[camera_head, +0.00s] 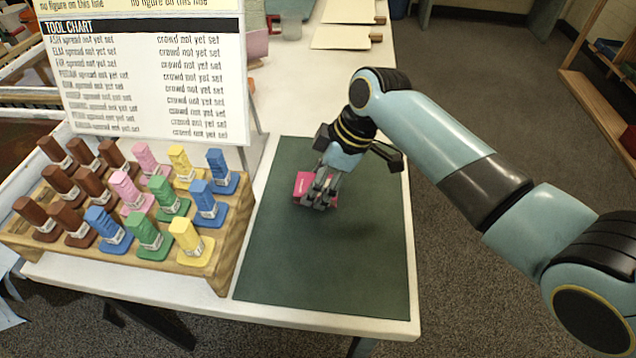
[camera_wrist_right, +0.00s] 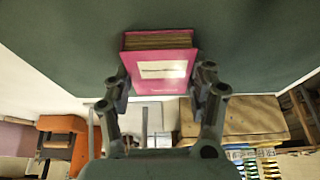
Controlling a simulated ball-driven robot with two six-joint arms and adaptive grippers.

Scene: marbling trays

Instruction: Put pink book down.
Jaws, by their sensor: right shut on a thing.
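My right gripper (camera_head: 318,196) is shut on the pink book (camera_head: 302,186) over the upper middle of the dark green mat (camera_head: 330,275). In the wrist view the pink book (camera_wrist_right: 160,66), with a pale label on its cover, sits between the two fingers (camera_wrist_right: 158,92). Its page edges face the mat side of that picture. In the head view the fingers hide much of the book. A soft shadow lies on the mat below and to the right, and the book appears raised; the exact gap is unclear. My left gripper is not in view.
A wooden tiered rack (camera_head: 225,262) of several coloured, labelled blocks stands left of the mat. A tool chart board (camera_head: 150,85) stands behind it. The mat's front half is clear. The white table (camera_head: 300,90) ends just right of the mat. Pale boards (camera_head: 340,38) lie farther back.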

